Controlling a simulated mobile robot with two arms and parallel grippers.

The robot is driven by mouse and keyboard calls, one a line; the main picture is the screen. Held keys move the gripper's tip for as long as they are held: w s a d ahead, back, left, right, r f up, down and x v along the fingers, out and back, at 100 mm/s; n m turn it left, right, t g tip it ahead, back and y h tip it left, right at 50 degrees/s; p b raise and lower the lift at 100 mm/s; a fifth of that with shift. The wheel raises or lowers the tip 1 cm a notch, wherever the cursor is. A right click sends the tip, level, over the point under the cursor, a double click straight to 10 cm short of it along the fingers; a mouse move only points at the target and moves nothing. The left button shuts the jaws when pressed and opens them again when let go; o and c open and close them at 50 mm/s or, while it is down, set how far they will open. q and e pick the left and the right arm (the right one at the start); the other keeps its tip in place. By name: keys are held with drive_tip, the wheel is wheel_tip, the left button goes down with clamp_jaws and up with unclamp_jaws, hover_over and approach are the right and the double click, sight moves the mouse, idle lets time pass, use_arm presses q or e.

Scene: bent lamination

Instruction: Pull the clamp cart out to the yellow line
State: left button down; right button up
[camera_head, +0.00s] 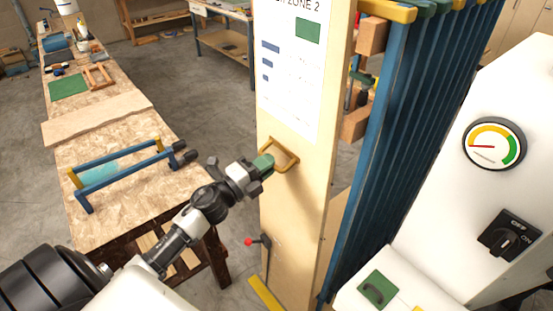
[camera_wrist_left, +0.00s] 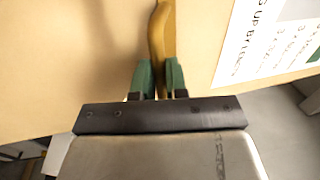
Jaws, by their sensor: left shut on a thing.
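The clamp cart (camera_head: 300,190) is a tall upright unit with a pale wooden end panel and a row of blue clamps behind it. A brass-coloured handle (camera_head: 291,152) sticks out from the panel. My left gripper (camera_head: 265,163) is shut on this handle; in the left wrist view its green fingertips (camera_wrist_left: 160,78) stand on both sides of the handle (camera_wrist_left: 161,35). A piece of yellow line (camera_head: 264,294) shows on the floor at the foot of the panel. My right gripper is not in view.
A long workbench (camera_head: 130,205) with a blue clamp frame (camera_head: 130,170) stands left of the cart. A white machine (camera_head: 480,200) with a gauge stands close on the right. A red-knobbed lever (camera_head: 260,242) is low on the panel. Grey floor (camera_head: 215,120) lies open behind.

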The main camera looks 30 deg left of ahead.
use_arm(q)
drive_tip(key=shift+a+r, duration=0.2)
drive_tip(key=shift+r, duration=0.15)
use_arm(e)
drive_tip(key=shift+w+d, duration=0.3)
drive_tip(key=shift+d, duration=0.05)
use_arm(q)
drive_tip(key=c, duration=1.4)
unclamp_jaws()
drive_tip(key=shift+c, duration=0.2)
drive_tip(key=shift+o, duration=1.1)
drive_tip(key=shift+s+a, duration=0.1)
drive_tip(key=shift+o, duration=0.3)
drive_tip(key=shift+s+a, duration=0.1)
drive_tip(key=shift+s, duration=0.05)
drive_tip(key=shift+f, duration=0.25)
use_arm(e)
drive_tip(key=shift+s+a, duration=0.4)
